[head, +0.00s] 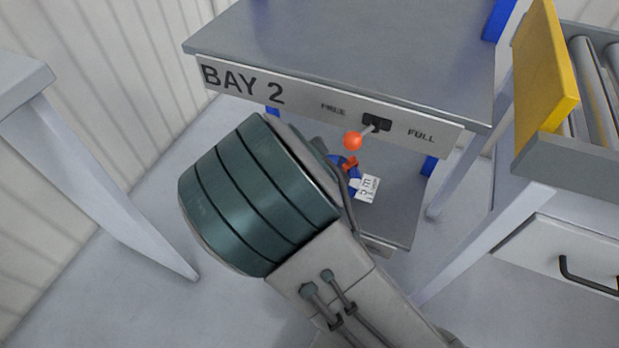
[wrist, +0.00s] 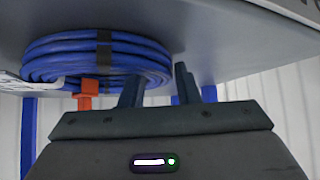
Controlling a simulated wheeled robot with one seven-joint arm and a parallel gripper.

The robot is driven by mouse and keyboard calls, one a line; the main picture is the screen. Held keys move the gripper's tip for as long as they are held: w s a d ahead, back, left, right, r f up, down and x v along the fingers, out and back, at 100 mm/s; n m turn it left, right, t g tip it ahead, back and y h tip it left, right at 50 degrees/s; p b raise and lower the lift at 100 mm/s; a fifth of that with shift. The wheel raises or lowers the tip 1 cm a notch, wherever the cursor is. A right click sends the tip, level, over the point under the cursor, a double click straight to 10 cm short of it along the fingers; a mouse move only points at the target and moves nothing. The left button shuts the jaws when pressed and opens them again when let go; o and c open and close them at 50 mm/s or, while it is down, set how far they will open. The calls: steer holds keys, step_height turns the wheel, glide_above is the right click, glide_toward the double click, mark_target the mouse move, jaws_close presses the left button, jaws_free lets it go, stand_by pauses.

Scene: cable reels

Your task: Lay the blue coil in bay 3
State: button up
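The blue coil (wrist: 65,60), with black ties, an orange clip and a white tag, lies against a grey shelf; the wrist picture looks upside down. In the head view, a little of the coil (head: 335,160) shows on the lower shelf under the BAY 2 sign, mostly behind my arm. My gripper (wrist: 157,75) is open at the coil's right end in the wrist view. One finger overlaps the coil's edge and the other stands just past it. I cannot tell whether they touch it. No bay 3 label is in view.
The BAY 2 sign (head: 243,84) has a lever with an orange knob (head: 352,141), between the words FREE and FULL. A roller conveyor with a yellow end plate (head: 545,70) stands right, above a drawer (head: 570,255). Another table (head: 20,85) is at left.

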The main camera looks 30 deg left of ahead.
steer(key=o, duration=0.3)
steer(key=shift+r, duration=0.25)
steer(key=p+v, duration=0.6)
steer(key=v, duration=0.5)
steer(key=shift+s+d+r, duration=0.2)
steer(key=shift+s, duration=0.15)
